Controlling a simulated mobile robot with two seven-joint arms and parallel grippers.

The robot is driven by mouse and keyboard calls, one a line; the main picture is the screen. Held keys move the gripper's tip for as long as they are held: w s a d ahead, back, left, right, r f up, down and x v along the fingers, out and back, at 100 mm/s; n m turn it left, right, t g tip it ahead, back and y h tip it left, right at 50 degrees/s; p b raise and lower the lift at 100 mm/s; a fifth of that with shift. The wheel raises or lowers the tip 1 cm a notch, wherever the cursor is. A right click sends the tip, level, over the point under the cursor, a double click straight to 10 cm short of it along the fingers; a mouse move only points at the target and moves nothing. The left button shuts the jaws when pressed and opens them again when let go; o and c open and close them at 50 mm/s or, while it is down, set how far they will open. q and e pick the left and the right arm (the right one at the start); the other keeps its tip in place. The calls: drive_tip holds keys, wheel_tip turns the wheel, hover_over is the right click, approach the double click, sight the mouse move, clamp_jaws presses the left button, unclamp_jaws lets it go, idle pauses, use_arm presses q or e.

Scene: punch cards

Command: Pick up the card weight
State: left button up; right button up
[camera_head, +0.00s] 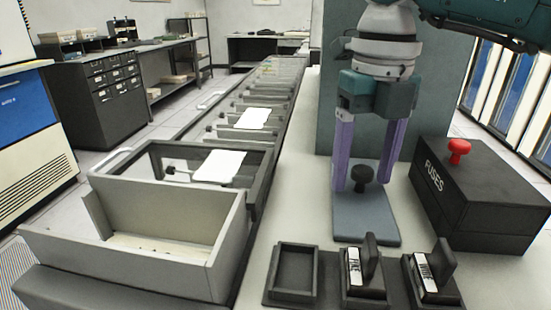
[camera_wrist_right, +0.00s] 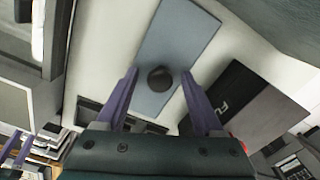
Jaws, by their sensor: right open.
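The card weight is a flat blue-grey plate (camera_head: 365,225) with a round black knob (camera_head: 361,176), lying on the light counter. My right gripper (camera_head: 361,190) is open, pointing down, with one purple finger on each side of the knob. In the right wrist view the knob (camera_wrist_right: 160,78) sits between the open fingertips (camera_wrist_right: 158,72), with gaps on both sides and the plate (camera_wrist_right: 175,45) beneath. No contact shows. My left gripper does not show in the head view. Purple strips at the lower left of the wrist view may be part of it.
A black FUSES box (camera_head: 485,195) with a red knob (camera_head: 459,148) stands close right of the weight. In front are an empty dark holder (camera_head: 294,270) and two labelled blocks, FIRE (camera_head: 360,275) and another (camera_head: 430,275). An open tray (camera_head: 150,230) and the card track lie left.

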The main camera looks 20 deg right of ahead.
drive_tip(key=shift+f, duration=0.3)
clamp_jaws()
idle(0.4)
idle(0.8)
